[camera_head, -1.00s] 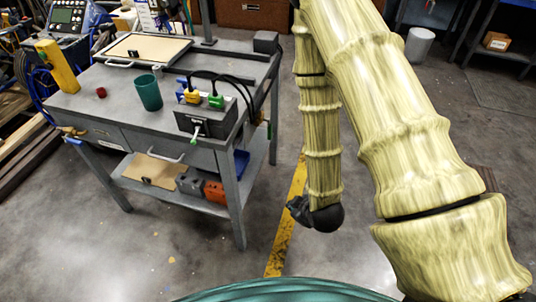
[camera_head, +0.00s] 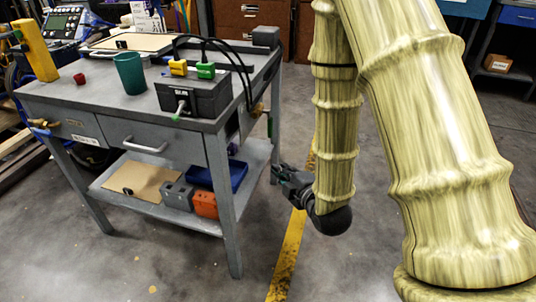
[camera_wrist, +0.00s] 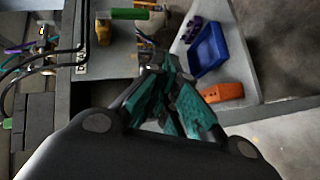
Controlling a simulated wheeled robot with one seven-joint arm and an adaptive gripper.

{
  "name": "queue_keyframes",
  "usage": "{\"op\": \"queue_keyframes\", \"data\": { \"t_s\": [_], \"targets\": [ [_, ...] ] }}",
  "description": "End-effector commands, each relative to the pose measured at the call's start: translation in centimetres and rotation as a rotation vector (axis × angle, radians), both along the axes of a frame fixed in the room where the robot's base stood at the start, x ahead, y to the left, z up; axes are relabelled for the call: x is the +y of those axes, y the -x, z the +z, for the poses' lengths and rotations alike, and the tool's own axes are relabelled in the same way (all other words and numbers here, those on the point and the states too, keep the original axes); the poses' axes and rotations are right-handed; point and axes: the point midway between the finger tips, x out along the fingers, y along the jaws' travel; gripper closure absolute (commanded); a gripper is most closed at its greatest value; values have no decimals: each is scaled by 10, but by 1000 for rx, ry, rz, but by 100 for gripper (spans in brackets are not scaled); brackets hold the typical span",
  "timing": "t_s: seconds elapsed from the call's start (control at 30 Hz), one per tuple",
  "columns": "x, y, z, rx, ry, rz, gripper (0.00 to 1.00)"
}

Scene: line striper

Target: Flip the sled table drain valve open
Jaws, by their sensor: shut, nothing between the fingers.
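A brass valve (camera_head: 258,109) with a green lever (camera_head: 270,125) is on the right side of the grey table (camera_head: 60,95). The wrist view shows a brass body (camera_wrist: 103,32) and a green lever (camera_wrist: 130,14) near its top edge. A second brass fitting with a blue handle (camera_head: 42,124) sits at the table's left front corner. I cannot tell from any readable label which is the drain valve. My gripper (camera_head: 283,172) is shut and empty, low beside the table's right side, below and apart from the green lever. Its teal fingers (camera_wrist: 155,75) show in the wrist view.
A black box (camera_head: 195,95) with yellow and green plugs and cables stands on the tabletop near a teal cup (camera_head: 130,73). The lower shelf holds a blue tray (camera_head: 216,176) and an orange block (camera_head: 205,204). Floor right of the table is open.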

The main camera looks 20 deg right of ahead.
Motion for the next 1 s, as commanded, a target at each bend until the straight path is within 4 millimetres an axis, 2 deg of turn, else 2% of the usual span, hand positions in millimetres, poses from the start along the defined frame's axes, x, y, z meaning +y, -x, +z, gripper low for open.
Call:
{"op": "queue_keyframes", "data": {
  "t_s": [0.03, 0.4, 1.0],
  "targets": [
    [0, -3, -10, -40, 28, 10, 100],
    [2, -12, 9, -242, 185, 54, 100],
    [3, -15, 12, -261, 199, 57, 100]
  ]
}}
